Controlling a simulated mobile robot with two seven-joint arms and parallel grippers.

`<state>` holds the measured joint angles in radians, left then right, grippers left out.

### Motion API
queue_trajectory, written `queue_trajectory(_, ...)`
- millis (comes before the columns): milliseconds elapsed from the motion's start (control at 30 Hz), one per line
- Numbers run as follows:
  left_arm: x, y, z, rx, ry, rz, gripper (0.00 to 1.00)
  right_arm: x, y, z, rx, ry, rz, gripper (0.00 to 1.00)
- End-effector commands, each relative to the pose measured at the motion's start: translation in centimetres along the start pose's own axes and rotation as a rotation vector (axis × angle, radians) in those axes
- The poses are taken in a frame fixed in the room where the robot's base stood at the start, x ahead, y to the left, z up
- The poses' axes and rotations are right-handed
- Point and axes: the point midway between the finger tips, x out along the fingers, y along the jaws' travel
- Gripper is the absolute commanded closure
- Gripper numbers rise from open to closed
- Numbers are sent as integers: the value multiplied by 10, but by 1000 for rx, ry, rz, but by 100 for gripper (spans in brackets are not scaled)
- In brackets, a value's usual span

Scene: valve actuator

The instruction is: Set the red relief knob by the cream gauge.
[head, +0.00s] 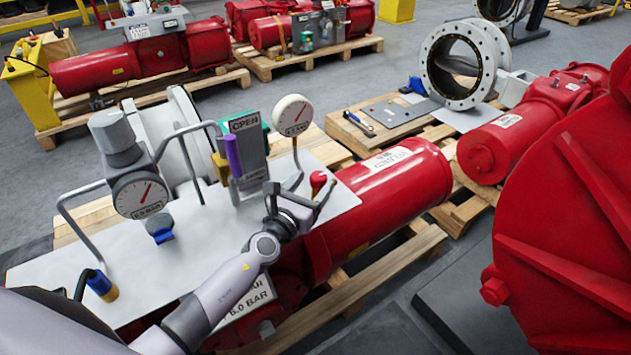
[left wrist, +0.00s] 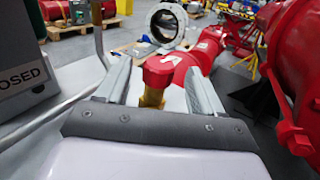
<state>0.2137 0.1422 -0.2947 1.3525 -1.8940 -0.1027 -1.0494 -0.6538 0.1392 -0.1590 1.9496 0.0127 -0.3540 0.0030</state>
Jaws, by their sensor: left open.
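The red relief knob (head: 318,179) stands on the metal plate, just right of the cream gauge (head: 292,116) and its bent pipe. In the left wrist view the knob (left wrist: 160,70) has a white arrow mark on top and sits on a brass stem (left wrist: 152,97). My left gripper (head: 302,190) is open at the knob. In the left wrist view its fingers (left wrist: 158,78) stand either side of the knob and stem, with gaps showing on both sides. The gauge has a red needle; its small print is unreadable. My right gripper is not in view.
A grey OPEN indicator box (head: 248,150) with purple and yellow handles stands left of the cream gauge. A grey-cased gauge (head: 140,195) with a pipe is further left. A large red cylinder (head: 390,185) lies beyond the plate. A red flanged body (head: 570,220) fills the right.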

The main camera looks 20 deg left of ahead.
Motion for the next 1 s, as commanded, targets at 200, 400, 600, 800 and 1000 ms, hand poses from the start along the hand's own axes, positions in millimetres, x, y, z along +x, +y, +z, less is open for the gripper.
queue_trajectory(200,18,0,-1,1,0,0,33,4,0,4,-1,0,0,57)
queue_trajectory(400,21,0,0,1,0,0,33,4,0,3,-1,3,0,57)
queue_trajectory(600,21,0,0,0,0,0,46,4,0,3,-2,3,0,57)
queue_trajectory(800,21,0,0,0,0,0,89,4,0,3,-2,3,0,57)
queue_trajectory(1000,21,-2,3,-5,0,48,89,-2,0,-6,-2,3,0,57)
